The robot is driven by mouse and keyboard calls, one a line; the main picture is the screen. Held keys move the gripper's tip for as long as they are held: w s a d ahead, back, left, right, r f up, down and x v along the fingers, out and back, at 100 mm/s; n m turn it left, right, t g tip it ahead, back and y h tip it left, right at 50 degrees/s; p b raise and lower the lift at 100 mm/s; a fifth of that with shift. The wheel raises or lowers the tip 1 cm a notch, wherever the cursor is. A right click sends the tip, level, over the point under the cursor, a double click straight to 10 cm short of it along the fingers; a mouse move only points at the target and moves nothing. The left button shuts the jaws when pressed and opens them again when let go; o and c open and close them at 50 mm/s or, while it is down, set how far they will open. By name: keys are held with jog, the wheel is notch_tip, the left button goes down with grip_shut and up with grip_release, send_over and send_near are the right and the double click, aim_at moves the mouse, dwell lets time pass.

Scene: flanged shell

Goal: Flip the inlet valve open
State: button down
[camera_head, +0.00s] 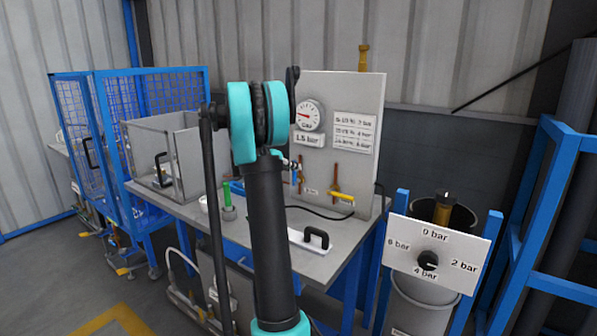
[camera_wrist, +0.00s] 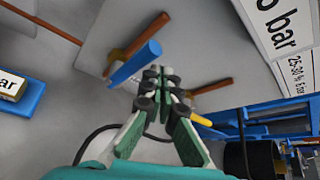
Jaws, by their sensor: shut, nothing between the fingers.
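The upright grey panel (camera_head: 349,120) carries two copper pipes with lever valves. In the wrist view a blue lever (camera_wrist: 135,63) lies along the left pipe (camera_wrist: 140,42), and a yellow lever (camera_wrist: 201,120) sits by the right pipe (camera_wrist: 212,87), partly behind my finger. The yellow lever also shows in the head view (camera_head: 342,197), pointing sideways. I cannot read which valve is the inlet. My gripper (camera_wrist: 163,82) is shut and empty, its tips beside the blue lever's near end; I cannot tell whether they touch. In the head view my arm mostly hides the gripper.
A gauge (camera_head: 308,115) and a 1.5 bar label (camera_head: 308,140) are on the panel. A white plate with a black handle (camera_head: 316,238) lies on the bench. A pressure dial board (camera_head: 437,255) stands at right. A black hose crosses below the valves.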

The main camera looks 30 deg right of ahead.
jog(key=shift+w+a+r, duration=0.15)
jog(key=shift+w+a, duration=0.1)
jog(key=shift+w, duration=0.5)
